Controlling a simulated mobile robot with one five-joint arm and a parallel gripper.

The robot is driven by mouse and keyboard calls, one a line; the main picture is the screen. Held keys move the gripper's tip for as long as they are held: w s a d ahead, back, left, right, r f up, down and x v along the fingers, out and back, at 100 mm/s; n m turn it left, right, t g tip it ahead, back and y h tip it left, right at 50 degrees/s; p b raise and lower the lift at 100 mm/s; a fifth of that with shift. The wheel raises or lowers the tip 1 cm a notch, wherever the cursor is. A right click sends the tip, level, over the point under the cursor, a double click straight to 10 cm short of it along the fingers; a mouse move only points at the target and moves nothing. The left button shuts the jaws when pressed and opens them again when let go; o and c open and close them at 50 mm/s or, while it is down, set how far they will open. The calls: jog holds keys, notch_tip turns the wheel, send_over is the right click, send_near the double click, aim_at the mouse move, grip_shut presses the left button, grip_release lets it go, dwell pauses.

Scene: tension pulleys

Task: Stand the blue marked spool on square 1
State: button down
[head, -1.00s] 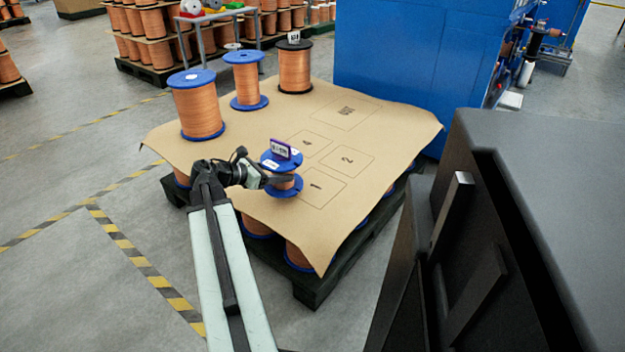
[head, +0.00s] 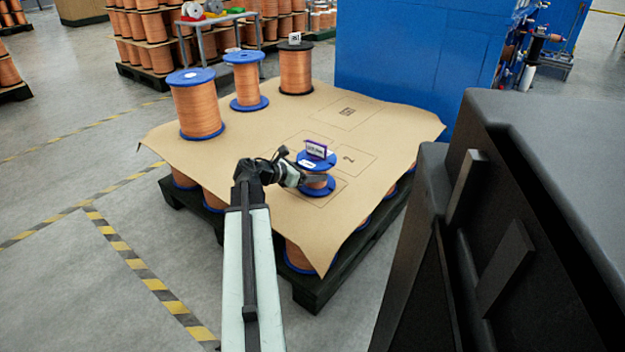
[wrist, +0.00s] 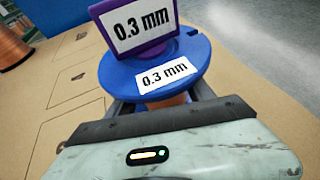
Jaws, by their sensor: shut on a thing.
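The blue spool (head: 316,161) has copper wire, a white label and a purple card holder on top. In the wrist view the label and card on the spool (wrist: 185,62) read "0.3 mm". My gripper (head: 311,181) is shut on its copper middle from the left, and the spool is upright. Its lower flange appears over square 1 (head: 325,201), hiding the number; part of the outline shows. I cannot tell whether the flange touches the sheet. Square 2 (head: 348,160) is bare behind and to the right.
Two larger blue-flanged spools (head: 197,105) (head: 246,82) and a black-flanged spool (head: 296,70) stand at the back left of the brown sheet (head: 245,150). A blue machine cabinet (head: 405,60) is behind the sheet. The sheet's front is clear.

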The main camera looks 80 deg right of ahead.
jog(key=shift+f, duration=0.2)
jog(key=shift+c, duration=1.9)
grip_release()
jog(key=shift+r, duration=0.1)
jog(key=shift+r, duration=0.15)
jog(key=p+v, duration=0.5)
jog(key=v, duration=0.7)
jog(key=shift+w+a, duration=0.1)
